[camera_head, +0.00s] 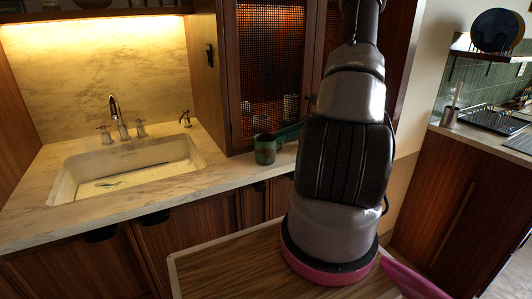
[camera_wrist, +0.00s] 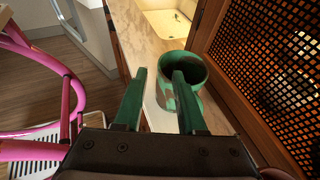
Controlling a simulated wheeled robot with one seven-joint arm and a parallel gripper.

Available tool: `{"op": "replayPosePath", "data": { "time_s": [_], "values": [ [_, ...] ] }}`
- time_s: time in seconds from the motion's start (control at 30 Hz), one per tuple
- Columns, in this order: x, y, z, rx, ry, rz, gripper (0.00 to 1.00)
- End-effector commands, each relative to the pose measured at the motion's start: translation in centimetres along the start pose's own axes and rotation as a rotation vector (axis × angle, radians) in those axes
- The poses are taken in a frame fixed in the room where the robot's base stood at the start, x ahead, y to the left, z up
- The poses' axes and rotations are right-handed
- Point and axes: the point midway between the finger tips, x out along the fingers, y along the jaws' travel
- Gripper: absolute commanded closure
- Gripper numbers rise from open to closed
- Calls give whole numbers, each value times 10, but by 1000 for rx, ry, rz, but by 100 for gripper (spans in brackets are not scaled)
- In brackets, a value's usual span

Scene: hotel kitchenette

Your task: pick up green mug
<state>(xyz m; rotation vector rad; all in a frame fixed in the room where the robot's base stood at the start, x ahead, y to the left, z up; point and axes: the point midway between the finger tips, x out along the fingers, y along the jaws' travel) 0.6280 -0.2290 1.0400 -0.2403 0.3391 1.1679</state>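The green mug (camera_head: 265,151) stands upright on the marble counter, right of the sink and in front of the cabinet with mesh doors. In the wrist view the mug (camera_wrist: 197,72) has a dark open interior and patchy green sides. My gripper (camera_wrist: 159,72) has green fingers, spread apart with nothing visibly held between them. The right finger overlaps the mug's left side in this view; I cannot tell if it touches. The left finger is clear of the mug. In the head view a green finger part (camera_head: 287,134) shows just right of the mug, and my arm hides the rest.
A sink (camera_head: 125,168) with a faucet (camera_head: 118,118) is to the left. The mesh-door cabinet (camera_wrist: 262,75) rises close on the mug's right in the wrist view. A wooden-topped surface (camera_head: 225,264) is in front. The counter between sink and mug is clear.

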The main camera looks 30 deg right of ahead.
Motion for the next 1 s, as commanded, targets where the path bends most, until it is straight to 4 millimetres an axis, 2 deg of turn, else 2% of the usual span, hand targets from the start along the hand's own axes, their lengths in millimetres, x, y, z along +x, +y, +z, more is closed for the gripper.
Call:
{"op": "replayPosePath", "data": {
  "time_s": [0.3,0.6,0.63,0.7,0.73,1.0],
  "values": [
    [45,1,0,0,0,4,60],
    [51,0,0,0,0,1,60],
    [51,0,0,0,0,1,64],
    [51,0,0,0,0,1,91],
    [51,0,0,0,0,1,100],
    [51,1,0,0,1,2,100]
  ]
}}
